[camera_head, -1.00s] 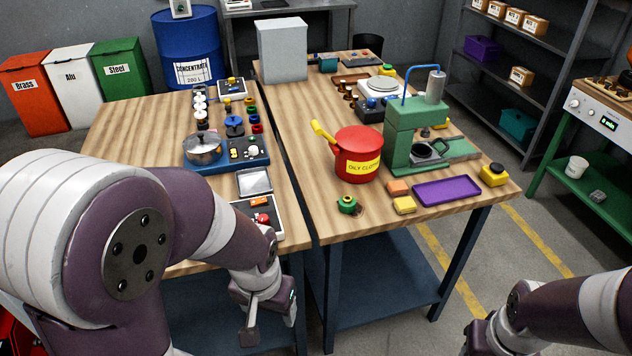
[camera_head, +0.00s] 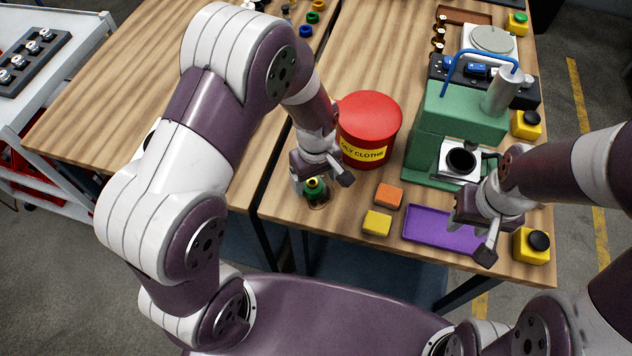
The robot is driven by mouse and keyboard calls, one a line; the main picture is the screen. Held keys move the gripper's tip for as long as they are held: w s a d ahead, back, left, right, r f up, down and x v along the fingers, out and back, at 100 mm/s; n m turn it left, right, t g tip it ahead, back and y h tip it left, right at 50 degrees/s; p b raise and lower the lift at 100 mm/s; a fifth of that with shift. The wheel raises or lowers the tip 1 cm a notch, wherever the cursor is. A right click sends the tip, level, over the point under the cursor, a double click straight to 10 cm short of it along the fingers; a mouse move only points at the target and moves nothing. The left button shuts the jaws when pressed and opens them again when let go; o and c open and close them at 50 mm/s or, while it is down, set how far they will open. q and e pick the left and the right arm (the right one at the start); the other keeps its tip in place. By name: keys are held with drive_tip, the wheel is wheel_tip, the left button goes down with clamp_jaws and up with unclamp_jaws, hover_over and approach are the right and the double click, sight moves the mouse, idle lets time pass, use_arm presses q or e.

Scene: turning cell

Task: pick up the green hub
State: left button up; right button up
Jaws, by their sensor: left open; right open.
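The green hub (camera_head: 314,190) sits on the wooden table near its front left edge, with a yellowish centre on top. My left gripper (camera_head: 322,182) is over the hub, its fingers open and reaching down around or just beside it. Part of the hub is hidden by the gripper, and I cannot tell whether the fingers touch it. My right gripper (camera_head: 472,232) is open and empty above the purple tray (camera_head: 426,233), near the front right of the table.
The red oily-cloths can (camera_head: 370,113) stands just behind my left gripper. An orange block (camera_head: 388,196) and a yellow block (camera_head: 377,223) lie right of the hub. The green press (camera_head: 428,130) stands behind the tray. A yellow button box (camera_head: 531,246) is at the front right corner.

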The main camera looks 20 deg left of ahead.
use_arm(q)
drive_tip(key=shift+a+f, duration=0.15)
drive_tip(key=shift+f, duration=0.3)
drive_tip(key=shift+s+a, duration=0.3)
drive_tip(key=shift+a, duration=0.1)
drive_tip(key=shift+w+d, duration=0.1)
drive_tip(key=shift+d, duration=0.2)
drive_tip(key=c, duration=1.3)
drive_tip(key=shift+a, duration=0.1)
drive_tip(key=shift+c, duration=0.2)
use_arm(e)
drive_tip(key=shift+s+a+r, duration=0.15)
drive_tip(key=shift+s+a, duration=0.15)
drive_tip(key=shift+a, duration=0.1)
